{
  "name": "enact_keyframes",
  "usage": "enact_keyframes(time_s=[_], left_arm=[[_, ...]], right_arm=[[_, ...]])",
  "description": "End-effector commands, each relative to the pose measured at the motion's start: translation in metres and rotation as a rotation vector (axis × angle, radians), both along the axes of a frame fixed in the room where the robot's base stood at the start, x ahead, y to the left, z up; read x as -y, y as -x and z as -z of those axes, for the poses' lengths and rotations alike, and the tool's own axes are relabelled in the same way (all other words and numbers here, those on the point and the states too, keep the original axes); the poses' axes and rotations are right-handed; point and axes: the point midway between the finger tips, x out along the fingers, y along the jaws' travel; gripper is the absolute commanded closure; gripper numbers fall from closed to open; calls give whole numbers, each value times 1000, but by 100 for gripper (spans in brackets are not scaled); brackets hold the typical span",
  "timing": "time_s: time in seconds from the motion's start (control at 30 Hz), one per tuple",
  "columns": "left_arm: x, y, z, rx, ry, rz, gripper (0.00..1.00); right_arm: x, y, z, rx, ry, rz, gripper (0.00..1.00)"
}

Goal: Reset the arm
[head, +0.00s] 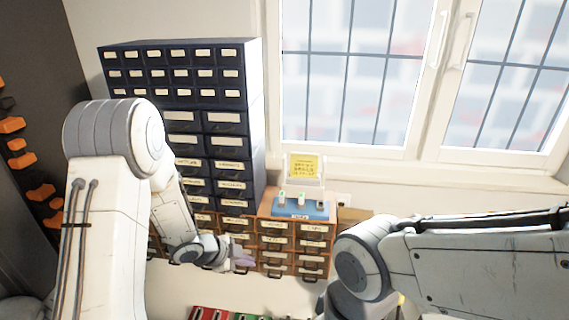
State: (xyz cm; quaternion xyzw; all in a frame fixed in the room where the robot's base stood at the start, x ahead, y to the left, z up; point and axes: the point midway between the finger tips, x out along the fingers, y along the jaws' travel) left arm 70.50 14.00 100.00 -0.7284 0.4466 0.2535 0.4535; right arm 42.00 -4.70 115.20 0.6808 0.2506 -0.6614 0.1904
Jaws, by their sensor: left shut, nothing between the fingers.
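My left arm comes in from the left and bends down at the elbow. My left gripper (243,260) is shut and empty, in front of the wooden drawer unit (275,243). I cannot tell how far it is from the drawer fronts. My right arm comes in from the right and bends down. Its gripper is not visible, as it is hidden or below the picture.
A dark cabinet (224,122) of labelled drawers stands against the wall. A blue tray (302,214) with small items and a yellow note (304,167) are on the wooden unit. Red and green items (222,314) show at the bottom edge. A window (350,75) is behind.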

Motion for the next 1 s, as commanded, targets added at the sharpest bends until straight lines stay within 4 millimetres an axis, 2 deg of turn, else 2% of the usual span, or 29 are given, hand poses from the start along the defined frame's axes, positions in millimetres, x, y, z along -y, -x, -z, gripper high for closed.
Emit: enact_keyframes(time_s=[0.17,0.27,0.37,0.47,0.5,0.6,0.7,0.83,1.0], left_arm=[[14,1,-35,-28,-97,-146,100],[28,21,-67,-80,-144,-311,100],[44,65,-94,-174,-154,-477,100],[62,124,-114,-304,-138,-615,100],[68,150,-120,-364,-131,-658,100],[81,209,-131,-507,-120,-729,100],[88,251,-138,-615,-120,-761,100],[92,280,-143,-693,-126,-777,100],[93,284,-144,-705,-129,-780,100]], right_arm=[[0,0,2,0,0,0,51],[0,0,3,0,0,0,51],[0,0,5,0,0,0,51],[0,0,6,0,0,0,51],[0,0,7,0,0,0,51],[0,0,7,0,0,0,51],[0,0,8,0,0,0,51],[0,0,8,0,0,0,51],[0,0,8,0,0,0,51]])
